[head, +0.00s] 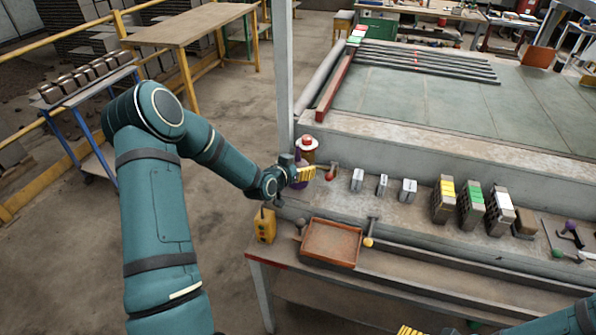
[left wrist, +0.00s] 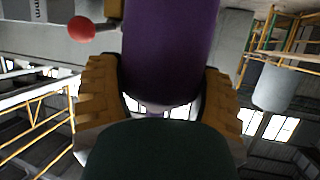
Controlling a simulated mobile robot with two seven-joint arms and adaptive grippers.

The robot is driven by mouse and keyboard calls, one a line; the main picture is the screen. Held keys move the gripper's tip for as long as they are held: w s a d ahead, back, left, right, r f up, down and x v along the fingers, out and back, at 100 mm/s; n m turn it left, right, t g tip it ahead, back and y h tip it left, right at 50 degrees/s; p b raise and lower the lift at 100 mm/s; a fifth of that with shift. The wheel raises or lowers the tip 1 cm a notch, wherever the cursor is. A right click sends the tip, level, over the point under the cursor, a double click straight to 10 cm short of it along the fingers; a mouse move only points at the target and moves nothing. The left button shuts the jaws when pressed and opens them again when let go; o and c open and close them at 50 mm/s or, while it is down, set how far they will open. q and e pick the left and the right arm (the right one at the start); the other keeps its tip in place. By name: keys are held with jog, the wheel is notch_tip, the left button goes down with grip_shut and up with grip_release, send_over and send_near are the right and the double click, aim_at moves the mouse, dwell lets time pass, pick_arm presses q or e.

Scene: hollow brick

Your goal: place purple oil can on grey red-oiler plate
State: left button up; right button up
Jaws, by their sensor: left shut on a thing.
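My left gripper (head: 305,175) is over the left end of the bench, with its yellow fingers shut on the purple oil can (head: 300,184). In the head view the fingers hide most of the can. In the left wrist view the purple can (left wrist: 170,50) stands between the two ribbed fingers. A red-knobbed thing (head: 331,173), perhaps the red oiler, is just right of the gripper; its red knob also shows in the left wrist view (left wrist: 82,30). I cannot make out the grey plate for certain. My right gripper (head: 410,331) shows only its yellow fingertips at the bottom edge.
A red-and-white topped thing (head: 307,146) stands right behind my left gripper. Small grey blocks (head: 383,185) and hollow bricks with coloured tops (head: 471,205) stand to the right. An orange tray (head: 331,243), a yellow control box (head: 265,225) and a grey post (head: 283,70) are close by.

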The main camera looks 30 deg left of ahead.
pick_arm(q)
jog(key=shift+f, duration=0.9)
jog(key=shift+f, duration=0.1)
jog(key=o, duration=1.3)
jog(key=shift+r, duration=0.2)
jog(key=v, duration=1.2)
